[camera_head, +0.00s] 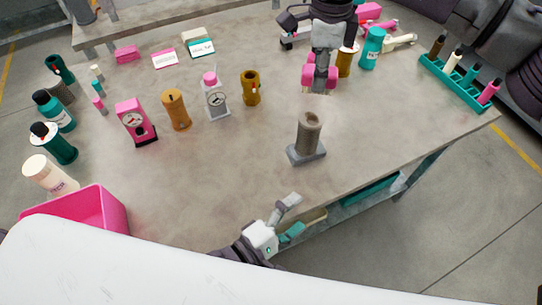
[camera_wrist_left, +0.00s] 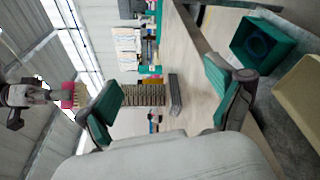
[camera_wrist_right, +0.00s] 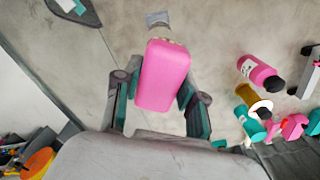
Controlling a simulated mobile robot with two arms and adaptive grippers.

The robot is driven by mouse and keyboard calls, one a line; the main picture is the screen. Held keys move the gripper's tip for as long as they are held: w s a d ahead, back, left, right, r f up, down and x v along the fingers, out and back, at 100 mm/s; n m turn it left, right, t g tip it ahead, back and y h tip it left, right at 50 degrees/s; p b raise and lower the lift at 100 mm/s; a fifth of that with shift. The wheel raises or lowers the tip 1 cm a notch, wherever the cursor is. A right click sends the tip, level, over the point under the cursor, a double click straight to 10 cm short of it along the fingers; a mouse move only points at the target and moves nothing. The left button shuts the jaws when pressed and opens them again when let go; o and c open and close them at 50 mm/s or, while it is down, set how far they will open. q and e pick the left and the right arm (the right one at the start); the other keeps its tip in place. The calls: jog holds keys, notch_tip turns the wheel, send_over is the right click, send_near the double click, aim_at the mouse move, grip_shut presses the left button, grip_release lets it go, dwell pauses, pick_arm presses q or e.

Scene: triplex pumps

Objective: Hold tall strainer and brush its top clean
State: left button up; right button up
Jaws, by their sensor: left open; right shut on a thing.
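The tall strainer (camera_head: 309,135), a grey-brown cylinder on a flat square base, stands upright on the table. In the left wrist view the strainer (camera_wrist_left: 143,95) appears sideways, ahead of and between the open fingers. My left gripper (camera_head: 291,216) is open and empty at the table's front edge, apart from the strainer. My right gripper (camera_head: 320,77) is shut on a pink brush (camera_wrist_right: 163,75). The brush's pale bristles point down, above and behind the strainer in the head view; contact with its top is not visible. Its yellowish bristles also show in the left wrist view.
Pink and orange gauges, bottles and small cylinders stand on the left half of the table. A pink bin (camera_head: 105,208) sits at the front left. A teal rack (camera_head: 455,85) with several handles is at the right. The table around the strainer is clear.

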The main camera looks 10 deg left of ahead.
pick_arm(q)
jog(key=w+a+r+n+t+y, duration=0.1)
jog(key=w+a+r+n+t, duration=0.2)
jog(key=r, duration=0.5)
jog(key=w+a+r+n+t, duration=0.1)
jog(key=w+r+n+t, duration=0.4)
jog(key=r, duration=0.3)
jog(key=w+a+r+n+t+y, duration=0.1)
jog(key=w+a+r+n+t, duration=0.1)
jog(key=w+r+n, duration=0.45)
jog(key=g+h, duration=0.2)
jog(key=g, duration=0.7)
send_near(309, 133)
jog(key=w+f, duration=0.1)
jog(key=a+f, duration=0.1)
jog(key=w+f, duration=0.1)
jog(key=shift+w+a+f, duration=0.2)
jog(key=shift+w+a, duration=0.1)
jog(key=shift+w, duration=0.05)
jog(key=shift+s+f+m+h, duration=0.2)
jog(key=shift+s+m+h, duration=0.05)
jog(key=shift+h, duration=0.05)
jog(key=shift+f, duration=0.1)
jog(key=shift+w+d+g, duration=0.2)
jog(key=shift+d+g, duration=0.05)
jog(key=shift+g, duration=0.05)
jog(key=x, duration=1.1)
